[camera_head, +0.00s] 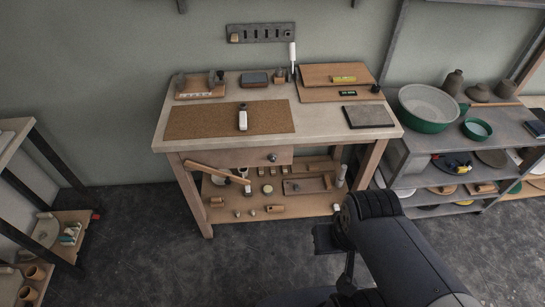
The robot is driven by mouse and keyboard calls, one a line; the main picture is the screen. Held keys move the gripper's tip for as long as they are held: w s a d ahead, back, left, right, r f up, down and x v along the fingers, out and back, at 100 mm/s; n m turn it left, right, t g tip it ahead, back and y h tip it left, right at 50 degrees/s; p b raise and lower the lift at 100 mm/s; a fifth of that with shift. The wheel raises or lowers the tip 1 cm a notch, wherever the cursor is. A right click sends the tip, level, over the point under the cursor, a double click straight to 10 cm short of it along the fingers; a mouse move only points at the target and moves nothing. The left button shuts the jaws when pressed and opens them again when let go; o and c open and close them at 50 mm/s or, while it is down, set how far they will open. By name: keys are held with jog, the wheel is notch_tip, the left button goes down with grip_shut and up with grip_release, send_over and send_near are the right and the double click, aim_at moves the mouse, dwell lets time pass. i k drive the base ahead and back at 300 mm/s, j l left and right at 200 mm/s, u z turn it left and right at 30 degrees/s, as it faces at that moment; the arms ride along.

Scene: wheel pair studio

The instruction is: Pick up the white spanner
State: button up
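No white thing here is clearly a spanner. A small white tool-like thing with dark parts (242,118) lies on the brown cork mat (190,121) on the workbench; it is too small to make out surely. A slim white piece (292,54) stands upright at the bench's back edge, and another white piece (246,180) shows at the lower shelf. My dark arm reaches in from the lower right, in front of the bench. Its end is dark against the floor; I cannot make out the fingers or anything held. It is apart from the bench top.
The workbench (310,117) also bears wooden boards (335,73), a dark square plate (368,116) and small blocks. A brown bar (215,172) juts out below the top. Shelves (420,179) with a green-and-white bowl (428,106) stand right; a rack (50,160) stands left. Floor in front is clear.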

aim_at(243, 114)
jog(key=i+j+z, duration=0.1)
jog(key=j, duration=0.25)
jog(key=i+j+z, duration=0.15)
jog(key=i+j, duration=0.2)
jog(key=i+j+z, duration=0.1)
jog(key=j, duration=0.25)
jog(key=i+j+z, duration=0.15)
jog(key=j, duration=0.25)
jog(key=i+j+z, duration=0.1)
jog(key=i+j, duration=0.15)
jog(key=j, duration=0.2)
